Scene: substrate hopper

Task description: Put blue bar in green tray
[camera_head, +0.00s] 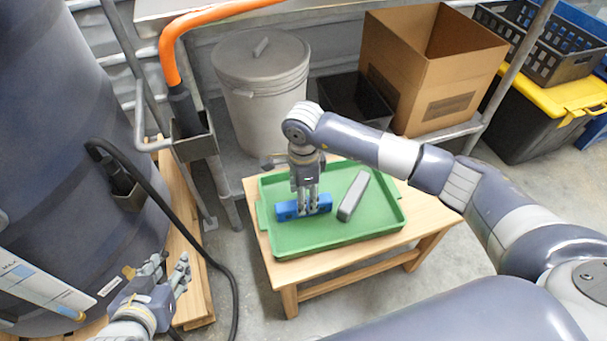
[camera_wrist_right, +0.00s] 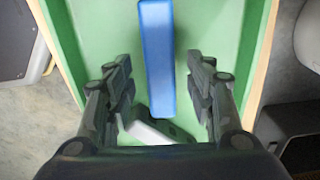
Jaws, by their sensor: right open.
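The blue bar (camera_head: 287,211) lies inside the green tray (camera_head: 320,239), in its left half. My right gripper (camera_head: 308,206) points down at the bar, and its fingers hide part of it. In the right wrist view, the blue bar (camera_wrist_right: 158,60) runs between the spread fingers of my right gripper (camera_wrist_right: 158,88), with a gap on each side. The green tray (camera_wrist_right: 215,28) shows beneath. My left gripper (camera_head: 168,268) is at the lower left, away from the tray, with its fingers apart and empty.
A grey bar (camera_head: 353,195) lies in the tray to the right of the blue bar. The tray sits on a low wooden table (camera_head: 288,272). A lidded grey bin (camera_head: 262,90) and a cardboard box (camera_head: 420,75) stand behind. A large dark drum (camera_head: 60,150) is on the left.

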